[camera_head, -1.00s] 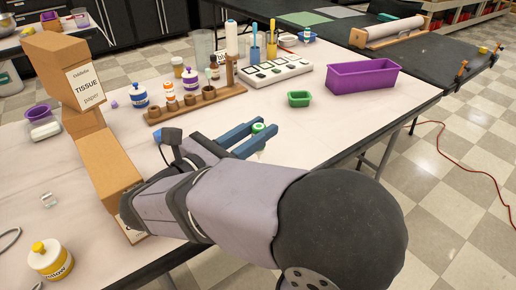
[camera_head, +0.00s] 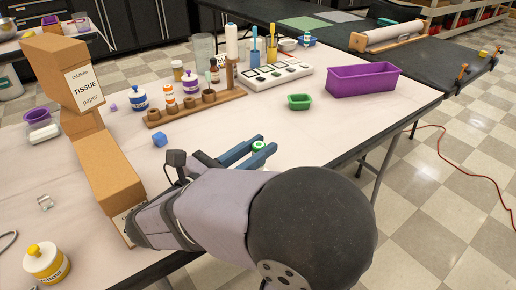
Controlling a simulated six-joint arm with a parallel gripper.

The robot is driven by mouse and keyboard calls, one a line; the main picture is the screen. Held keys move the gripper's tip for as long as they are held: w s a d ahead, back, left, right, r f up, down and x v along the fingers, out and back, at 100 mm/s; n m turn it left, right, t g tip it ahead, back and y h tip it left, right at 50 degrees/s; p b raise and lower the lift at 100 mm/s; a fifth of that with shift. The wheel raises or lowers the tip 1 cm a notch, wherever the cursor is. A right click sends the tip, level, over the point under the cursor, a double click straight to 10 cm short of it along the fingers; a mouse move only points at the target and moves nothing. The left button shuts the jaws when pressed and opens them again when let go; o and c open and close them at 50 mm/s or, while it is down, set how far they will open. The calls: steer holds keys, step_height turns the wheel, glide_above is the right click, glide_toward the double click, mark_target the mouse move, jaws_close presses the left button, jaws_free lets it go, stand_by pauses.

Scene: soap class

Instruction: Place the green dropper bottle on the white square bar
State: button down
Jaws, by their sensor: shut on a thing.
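My gripper (camera_head: 252,150) has blue fingers and is shut on the green dropper bottle (camera_head: 258,147). Its green top shows between the fingertips; the rest of the bottle is mostly hidden by the near finger. The gripper is over the front part of the white table, and I cannot tell its height. A white block with rounded edges (camera_head: 44,134) lies at the left beside a purple cup; a small pale square piece (camera_head: 45,202) lies nearer the front left. I cannot tell which of these is the white square bar.
A wooden rack (camera_head: 195,107), a white tray with dark squares (camera_head: 277,73), a green tub (camera_head: 299,102) and a purple box (camera_head: 362,80) stand farther back.

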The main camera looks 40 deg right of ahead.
steer(key=shift+f, duration=0.1)
steer(key=c, duration=1.5)
jaws_free()
steer(key=shift+c, duration=0.2)
steer(key=shift+r, duration=0.2)
steer(key=shift+r+p, duration=0.15)
steer(key=shift+p, duration=0.3)
steer(key=shift+s+a+b, duration=0.15)
steer(key=shift+s+a, duration=0.1)
steer(key=shift+a, duration=1)
steer(key=shift+s+a+b, duration=0.2)
steer(key=shift+a, duration=1)
steer(key=shift+s+a+b, duration=0.15)
steer(key=shift+s+a, duration=0.1)
steer(key=shift+a, duration=1)
